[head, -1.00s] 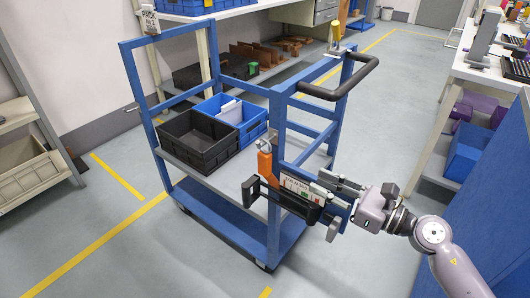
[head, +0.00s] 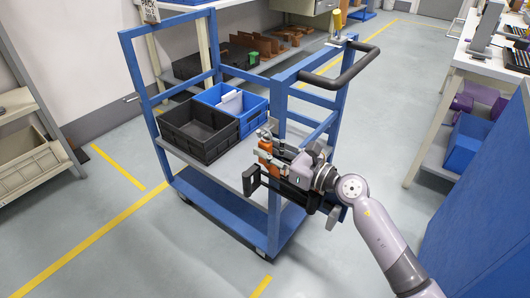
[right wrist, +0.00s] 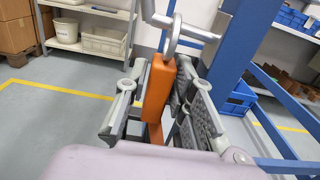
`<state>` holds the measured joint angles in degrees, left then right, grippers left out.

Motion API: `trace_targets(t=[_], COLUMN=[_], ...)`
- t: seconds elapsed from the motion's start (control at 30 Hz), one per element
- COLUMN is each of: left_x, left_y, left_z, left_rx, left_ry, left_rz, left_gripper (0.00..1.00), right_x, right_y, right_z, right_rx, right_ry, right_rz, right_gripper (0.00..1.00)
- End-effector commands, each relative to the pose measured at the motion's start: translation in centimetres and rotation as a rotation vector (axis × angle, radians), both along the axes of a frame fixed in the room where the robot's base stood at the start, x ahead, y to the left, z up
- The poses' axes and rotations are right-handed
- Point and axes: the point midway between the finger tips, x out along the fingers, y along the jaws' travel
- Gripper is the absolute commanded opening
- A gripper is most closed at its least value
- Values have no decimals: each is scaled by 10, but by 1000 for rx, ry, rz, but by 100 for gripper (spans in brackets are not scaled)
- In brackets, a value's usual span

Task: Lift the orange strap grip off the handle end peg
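The orange strap grip (head: 265,150) hangs upright at the near end of the blue trolley (head: 274,210). In the right wrist view the strap grip (right wrist: 157,92) hangs from a grey metal ring (right wrist: 175,38), which is around a grey bent bar, the peg (right wrist: 200,34). My right gripper (head: 270,167) has reached the grip. In the right wrist view its fingers (right wrist: 160,85) stand on both sides of the grip, with what look like narrow gaps; contact is unclear. The grip's lower part is partly hidden by the gripper. My left gripper is not in view.
A black bin (head: 198,130) and a blue bin (head: 232,103) stand on the trolley's shelf. The black push handle (head: 345,75) and blue posts are close to my right arm. A bench (head: 475,55) stands at the right; the floor between is clear.

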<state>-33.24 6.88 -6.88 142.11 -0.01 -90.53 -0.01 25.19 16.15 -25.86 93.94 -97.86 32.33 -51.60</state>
Motion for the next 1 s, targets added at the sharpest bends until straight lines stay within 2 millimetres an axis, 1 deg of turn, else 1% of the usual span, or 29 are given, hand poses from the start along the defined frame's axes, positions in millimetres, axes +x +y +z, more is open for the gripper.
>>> trace_targets(t=[0.1, 0.33, 0.7, 1.0], left_x=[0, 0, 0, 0], left_y=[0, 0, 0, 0], left_z=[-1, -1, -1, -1], left_rx=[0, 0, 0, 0], left_ry=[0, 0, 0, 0], left_rz=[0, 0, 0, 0], left_gripper=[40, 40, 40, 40], right_x=[6, 6, 6, 6], right_y=[8, 8, 8, 8], right_z=[0, 0, 0, 0], right_rx=[0, -1, -1, -1], right_ry=[0, 0, 0, -1], right_rz=[1, 0, 0, 0], right_gripper=[23, 23, 0, 0])
